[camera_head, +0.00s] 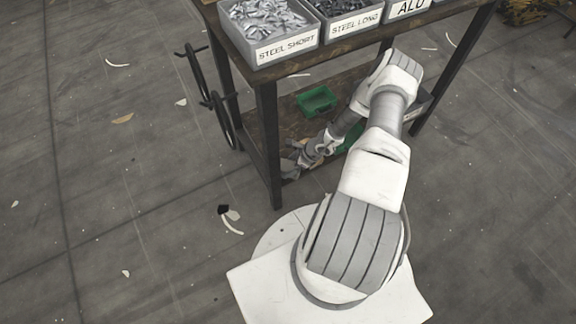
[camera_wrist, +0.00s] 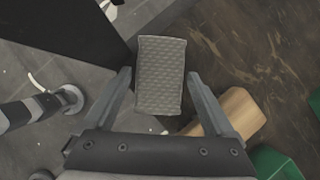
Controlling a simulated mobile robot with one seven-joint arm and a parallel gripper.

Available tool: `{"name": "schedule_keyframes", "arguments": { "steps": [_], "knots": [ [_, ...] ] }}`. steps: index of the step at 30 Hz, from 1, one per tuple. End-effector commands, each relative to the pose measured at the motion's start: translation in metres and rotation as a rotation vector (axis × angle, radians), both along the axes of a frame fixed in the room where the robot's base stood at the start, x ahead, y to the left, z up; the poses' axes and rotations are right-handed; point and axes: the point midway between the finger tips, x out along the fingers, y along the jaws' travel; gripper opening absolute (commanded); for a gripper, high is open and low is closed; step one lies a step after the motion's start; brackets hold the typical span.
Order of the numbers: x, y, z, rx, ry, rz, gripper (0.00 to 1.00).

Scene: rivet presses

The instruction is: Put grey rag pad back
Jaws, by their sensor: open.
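The grey rag pad (camera_wrist: 161,74), a quilted rectangle, shows in the wrist view at the edge of the dark wooden lower shelf (camera_wrist: 265,55). My gripper (camera_wrist: 158,76) is open, with one finger on each side of the pad in the picture. A gap shows between each finger and the pad. I cannot tell how far above the pad the fingers are. In the head view my gripper (camera_head: 293,163) is low at the left end of the lower shelf (camera_head: 284,112), beside a table leg.
A light wooden block (camera_wrist: 228,112) lies close by the right finger. A green bin (camera_wrist: 278,163) is beyond it; another green bin (camera_head: 317,100) stands on the shelf. A dark upright panel (camera_wrist: 65,40) is at the left. Labelled grey bins (camera_head: 285,48) stand on the tabletop above.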

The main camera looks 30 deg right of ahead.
Motion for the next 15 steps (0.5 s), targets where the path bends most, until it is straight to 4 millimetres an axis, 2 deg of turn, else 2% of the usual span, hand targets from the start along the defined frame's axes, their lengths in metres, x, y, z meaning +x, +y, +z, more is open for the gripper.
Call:
{"name": "schedule_keyframes", "arguments": {
  "steps": [1,6,12,15],
  "knots": [
    [-0.004,-0.004,0.015,-0.001,0.0,-0.001,0.89],
    [-0.016,-0.018,0.048,0.0,0.0,-0.001,0.89],
    [-0.029,-0.031,0.077,-0.001,-0.001,0.0,0.89],
    [-0.032,-0.034,0.086,0.0,0.0,0.0,0.89]
  ]
}}
